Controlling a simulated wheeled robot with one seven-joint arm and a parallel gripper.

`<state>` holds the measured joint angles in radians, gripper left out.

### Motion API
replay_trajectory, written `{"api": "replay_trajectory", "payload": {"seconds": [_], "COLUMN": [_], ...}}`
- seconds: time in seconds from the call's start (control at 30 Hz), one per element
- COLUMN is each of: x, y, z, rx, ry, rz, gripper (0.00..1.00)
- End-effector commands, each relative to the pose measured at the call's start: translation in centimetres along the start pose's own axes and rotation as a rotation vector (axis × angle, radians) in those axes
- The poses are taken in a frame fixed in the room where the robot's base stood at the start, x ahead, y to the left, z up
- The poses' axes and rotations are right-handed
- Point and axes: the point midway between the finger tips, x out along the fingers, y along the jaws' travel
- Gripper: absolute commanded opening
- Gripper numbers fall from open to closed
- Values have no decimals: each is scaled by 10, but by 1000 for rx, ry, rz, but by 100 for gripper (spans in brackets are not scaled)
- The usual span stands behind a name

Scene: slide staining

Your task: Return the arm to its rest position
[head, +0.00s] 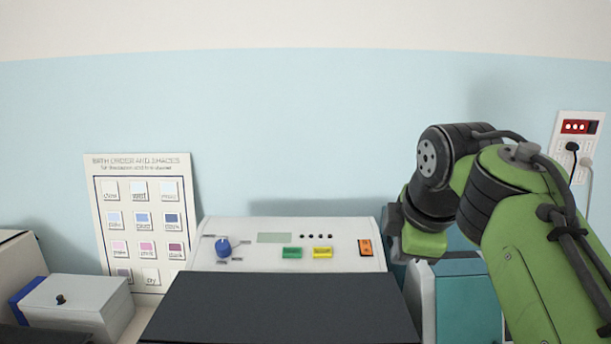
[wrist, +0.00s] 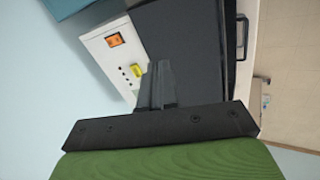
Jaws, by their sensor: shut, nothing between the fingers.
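My gripper (wrist: 157,85) shows in the wrist view with its dark fingers together and nothing between them. It points toward the dark lid of the staining machine, apart from or over it; the gap cannot be judged. In the head view my green and black arm comes in from the right and bends at the upper right of the machine; the fingers are not visible there. The machine's control panel (head: 340,257) has a blue knob (head: 223,247), a green button (head: 292,253), a yellow button (head: 322,252) and an orange switch (head: 366,247).
The machine's dark lid (head: 280,308) fills the front middle. A teal box (head: 467,300) stands right, behind my arm. A grey box (head: 75,300) stands left, before a chart (head: 140,220) on the wall. A wall socket (head: 578,135) with plugged cables is at far right.

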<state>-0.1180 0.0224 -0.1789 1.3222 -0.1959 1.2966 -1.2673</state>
Motion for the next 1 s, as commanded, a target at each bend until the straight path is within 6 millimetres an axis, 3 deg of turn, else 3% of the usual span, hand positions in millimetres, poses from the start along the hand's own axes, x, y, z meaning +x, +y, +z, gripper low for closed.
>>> {"api": "replay_trajectory", "payload": {"seconds": [0.17, 0.37, 0.47, 0.63, 0.73, 0.83, 1.0], "x": [7, 20, 32, 75, 100, 113, 115], "y": [-32, -87, -127, -229, -278, -302, -308], "z": [6, 15, 21, 38, 49, 55, 57], "rx": [161, 438, 620, 1046, 1258, 1374, 1408], "ry": [18, 34, 38, 19, -1, -14, -18], "rz": [-4, -14, -19, -16, 0, 13, 15], "gripper": [0, 0, 0, 0, 0, 0, 0]}}
